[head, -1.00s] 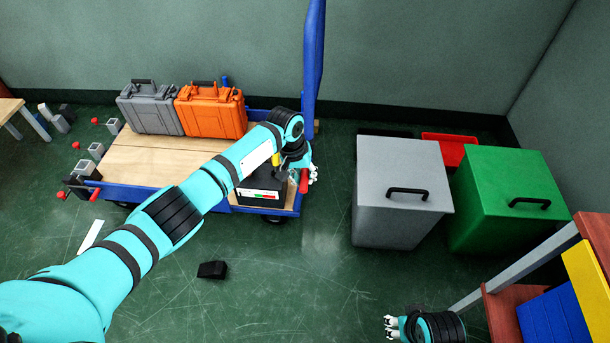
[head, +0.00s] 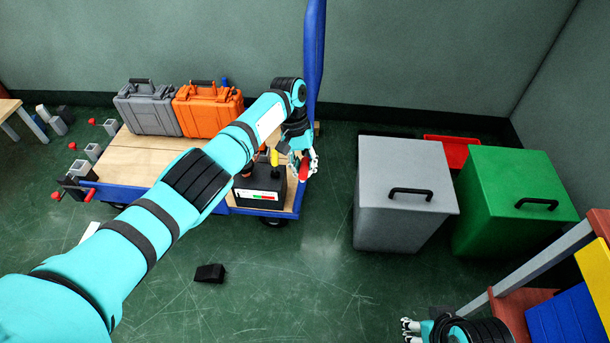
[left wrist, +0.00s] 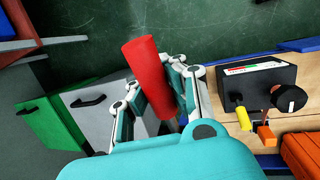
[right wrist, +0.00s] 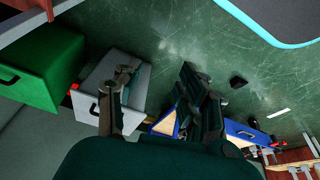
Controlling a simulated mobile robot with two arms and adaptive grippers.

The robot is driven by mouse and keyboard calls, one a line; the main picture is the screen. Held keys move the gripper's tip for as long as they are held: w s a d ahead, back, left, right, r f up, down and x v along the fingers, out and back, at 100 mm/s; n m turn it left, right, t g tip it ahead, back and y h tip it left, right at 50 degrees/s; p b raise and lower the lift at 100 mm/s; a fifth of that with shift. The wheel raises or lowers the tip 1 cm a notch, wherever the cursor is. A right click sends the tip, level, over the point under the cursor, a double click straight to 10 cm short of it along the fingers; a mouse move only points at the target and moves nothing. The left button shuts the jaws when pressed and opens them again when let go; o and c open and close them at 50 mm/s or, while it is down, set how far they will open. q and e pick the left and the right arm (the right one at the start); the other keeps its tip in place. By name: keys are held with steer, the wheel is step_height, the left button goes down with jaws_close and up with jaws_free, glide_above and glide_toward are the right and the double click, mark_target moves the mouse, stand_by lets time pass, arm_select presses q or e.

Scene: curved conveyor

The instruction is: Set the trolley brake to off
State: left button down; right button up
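The blue-edged trolley (head: 125,165) stands by the wall. At its right end a black control box (head: 262,192) has a red, green and white label, a yellow lever (left wrist: 243,118), an orange lever (left wrist: 266,136) and a black knob (left wrist: 290,98). A red handle (left wrist: 147,70) beside the box lies between the fingers of my left gripper (head: 308,166), which appear closed around it. The handle's base is hidden. My right gripper (right wrist: 158,88) is open and empty, low at the right of the head view.
A grey case (head: 148,108) and an orange case (head: 207,109) stand on the trolley. A grey bin (head: 398,215) and a green bin (head: 508,215) stand to the right. A black wedge (head: 210,273) lies on the open floor in front.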

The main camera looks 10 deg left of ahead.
mark_target(304, 168)
steer(key=shift+f+b, duration=0.35)
steer(key=shift+f, duration=0.2)
steer(key=shift+w, duration=0.1)
steer(key=shift+c, duration=0.5)
steer(key=shift+w+a, duration=0.15)
steer(key=shift+a, duration=0.05)
steer(key=shift+c, duration=1)
steer(key=w+a+y, duration=0.1)
steer(key=a, duration=0.1)
steer(key=w+a+t+y, duration=0.1)
steer(key=w+a, duration=0.1)
steer(key=a, duration=0.1)
steer(key=w+a+m+t+y, duration=0.1)
steer(key=w+a+y, duration=0.1)
steer(key=a, duration=0.1)
steer(key=shift+w+a+r, duration=0.1)
steer(key=shift+w, duration=0.05)
jaws_close()
steer(key=w+a+r+m+t+y, duration=0.25)
steer(key=w+a+m+y, duration=0.3)
steer(key=a, duration=0.45)
steer(key=w+d+m+t, duration=0.4)
steer(key=w+m+t, duration=0.3)
steer(key=m, duration=0.9)
steer(key=w+a+r+g, duration=0.1)
steer(key=w+a, duration=0.7)
steer(key=w, duration=0.2)
steer(key=shift+w+a+r, duration=0.2)
steer(key=shift+w+a, duration=0.05)
steer(key=shift+a, duration=0.05)
